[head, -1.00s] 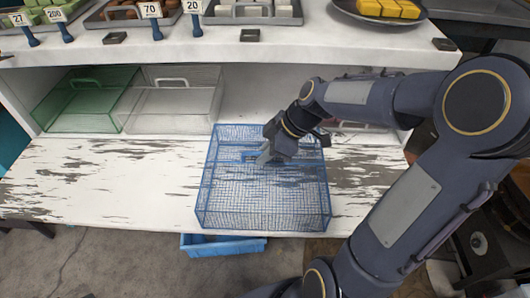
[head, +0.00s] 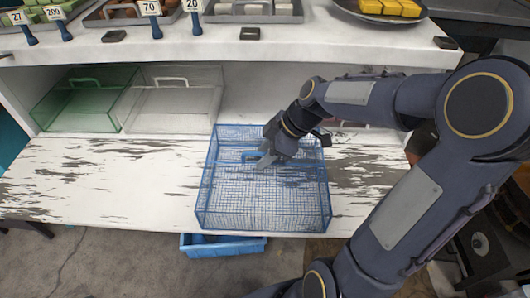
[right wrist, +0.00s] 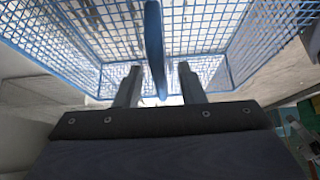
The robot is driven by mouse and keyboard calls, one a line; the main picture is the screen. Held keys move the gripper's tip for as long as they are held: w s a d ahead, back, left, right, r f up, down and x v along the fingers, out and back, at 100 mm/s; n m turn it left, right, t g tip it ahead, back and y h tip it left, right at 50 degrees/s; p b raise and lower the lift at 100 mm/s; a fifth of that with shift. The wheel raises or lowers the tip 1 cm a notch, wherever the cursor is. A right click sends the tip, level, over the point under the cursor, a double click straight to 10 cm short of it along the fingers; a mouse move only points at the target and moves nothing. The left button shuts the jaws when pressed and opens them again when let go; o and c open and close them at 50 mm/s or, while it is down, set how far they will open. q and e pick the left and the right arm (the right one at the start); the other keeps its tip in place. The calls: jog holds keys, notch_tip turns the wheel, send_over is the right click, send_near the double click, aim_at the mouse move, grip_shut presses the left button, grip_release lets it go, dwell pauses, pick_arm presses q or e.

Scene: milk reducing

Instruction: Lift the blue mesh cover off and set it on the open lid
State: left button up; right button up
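The blue mesh cover (head: 215,205) is a box of blue wire that rests on the worn white shelf, with a blue bar handle on top. My right gripper (head: 262,160) is at the top of the cover, by the handle. In the right wrist view the handle (right wrist: 155,40) runs between the two fingers of the gripper (right wrist: 160,80), with a gap on each side, so the gripper is open around it. The mesh also shows in that view. I cannot pick out an open lid with certainty. My left gripper is out of view.
A green clear box (head: 80,100) and a colourless clear box (head: 175,105) stand at the back left. The worn white shelf (head: 100,185) is bare left of the cover. The upper counter (head: 150,52) overhangs behind. A blue crate (head: 222,246) is below the front edge.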

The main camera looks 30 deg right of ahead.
jog(key=v, duration=0.7)
jog(key=shift+s+d+r, duration=0.1)
jog(key=shift+d+r, duration=0.1)
jog(key=shift+r, duration=0.15)
jog(key=s+a+r+m+t+h+p, duration=0.1)
jog(key=s+a+m+p, duration=0.2)
jog(key=s+m, duration=0.3)
jog(key=s+a+r+m+t+p, duration=0.1)
jog(key=s+a+r+m+p, duration=0.1)
jog(key=s+m, duration=0.5)
jog(key=s+a+p, duration=0.1)
jog(key=a, duration=0.1)
jog(key=shift+s+a+r+h, duration=0.15)
jog(key=shift+s+a+h, duration=0.2)
jog(key=shift+s+h, duration=0.05)
